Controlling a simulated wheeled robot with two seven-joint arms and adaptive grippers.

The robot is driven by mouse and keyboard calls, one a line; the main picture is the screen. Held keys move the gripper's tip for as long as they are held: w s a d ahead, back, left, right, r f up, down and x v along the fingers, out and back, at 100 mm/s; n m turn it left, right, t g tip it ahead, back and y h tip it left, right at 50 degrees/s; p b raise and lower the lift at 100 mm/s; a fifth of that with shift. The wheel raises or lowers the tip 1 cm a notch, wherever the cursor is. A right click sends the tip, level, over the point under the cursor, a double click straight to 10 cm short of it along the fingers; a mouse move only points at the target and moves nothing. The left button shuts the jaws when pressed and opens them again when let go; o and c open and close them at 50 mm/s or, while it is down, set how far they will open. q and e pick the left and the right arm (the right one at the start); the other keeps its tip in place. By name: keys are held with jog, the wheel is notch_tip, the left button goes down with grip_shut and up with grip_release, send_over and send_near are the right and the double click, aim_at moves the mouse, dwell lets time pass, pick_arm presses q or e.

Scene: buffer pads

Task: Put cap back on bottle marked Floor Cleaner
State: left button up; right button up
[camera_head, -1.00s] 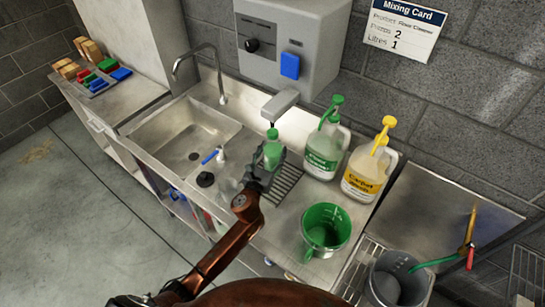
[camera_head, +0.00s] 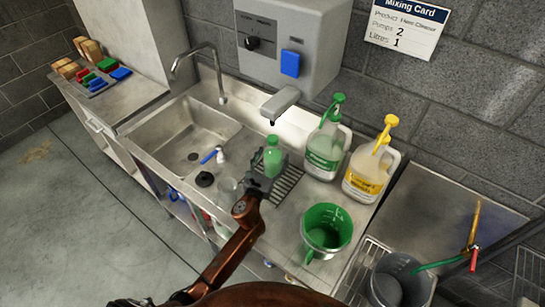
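A small bottle (camera_head: 273,157) with green contents and a green top stands upright at the left end of the drain grille, below and in front of the dispenser spout. Its label cannot be read here. My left gripper (camera_head: 261,180) is right at the near side of this bottle; its fingers are dark and small, and I cannot tell whether they hold it. A larger white jug with a green label and green pump (camera_head: 322,153) stands to the right, its text not legible. A dark round cap-like piece (camera_head: 204,179) lies at the sink's front edge. My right gripper is out of view.
A yellow-labelled jug (camera_head: 364,183), a green bucket (camera_head: 326,232) and a grey bucket (camera_head: 395,283) stand to the right. The dispenser (camera_head: 289,55) overhangs the counter.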

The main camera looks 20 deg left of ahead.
pick_arm(q)
jog(key=shift+r, duration=0.2)
jog(key=s, duration=1.2)
jog(key=shift+a+p, duration=0.35)
jog(key=shift+a, duration=0.05)
jog(key=shift+a+f, duration=0.1)
